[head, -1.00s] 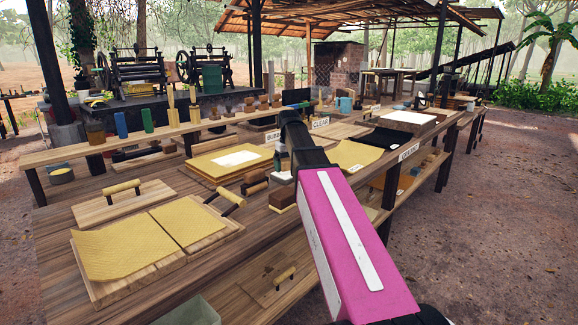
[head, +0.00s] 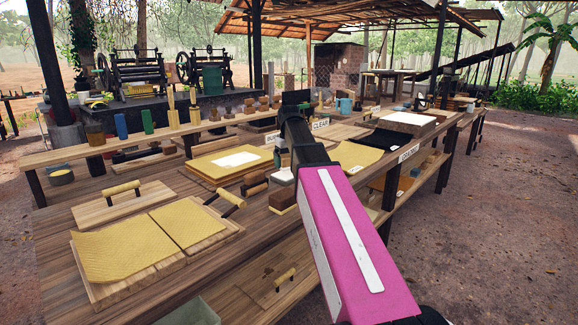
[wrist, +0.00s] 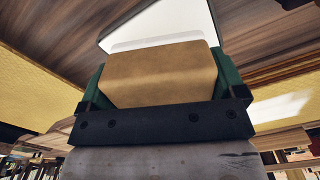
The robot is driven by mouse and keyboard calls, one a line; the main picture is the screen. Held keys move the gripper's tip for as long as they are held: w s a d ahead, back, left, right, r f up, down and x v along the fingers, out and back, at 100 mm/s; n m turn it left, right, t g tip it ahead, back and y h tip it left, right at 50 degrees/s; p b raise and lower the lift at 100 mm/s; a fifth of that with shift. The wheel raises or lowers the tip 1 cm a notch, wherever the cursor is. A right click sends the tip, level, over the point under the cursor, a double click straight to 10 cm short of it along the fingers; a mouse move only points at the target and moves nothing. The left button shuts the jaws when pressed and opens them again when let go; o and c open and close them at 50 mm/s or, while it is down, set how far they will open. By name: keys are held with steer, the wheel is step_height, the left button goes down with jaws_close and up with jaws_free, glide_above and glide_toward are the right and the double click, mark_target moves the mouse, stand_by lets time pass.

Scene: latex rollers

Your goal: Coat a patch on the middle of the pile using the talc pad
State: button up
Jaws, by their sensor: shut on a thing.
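My gripper (wrist: 162,82) is shut on a tan-brown block, which I take to be the talc pad (wrist: 160,72), between its green fingers. A thin pale band runs along the pad's far edge. A broad white surface (wrist: 160,25) lies just beyond it; I cannot tell whether they touch. In the head view my arm mostly hides the gripper and pad. The pile (head: 205,172) of yellow sheets lies on a board at the middle of the bench, with a white patch (head: 237,158) on its top. The patch seems to show at the wrist view's right (wrist: 280,108).
Two yellow sheets (head: 125,248) lie on a front-left board. A wooden board with a handle (head: 122,188) lies behind them. A brown block (head: 283,197) stands near my wrist. A yellow sheet (head: 355,156) and a black sheet (head: 388,139) lie to the right. A raised shelf (head: 70,156) runs behind.

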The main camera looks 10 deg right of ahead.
steer(key=shift+r, duration=2.4)
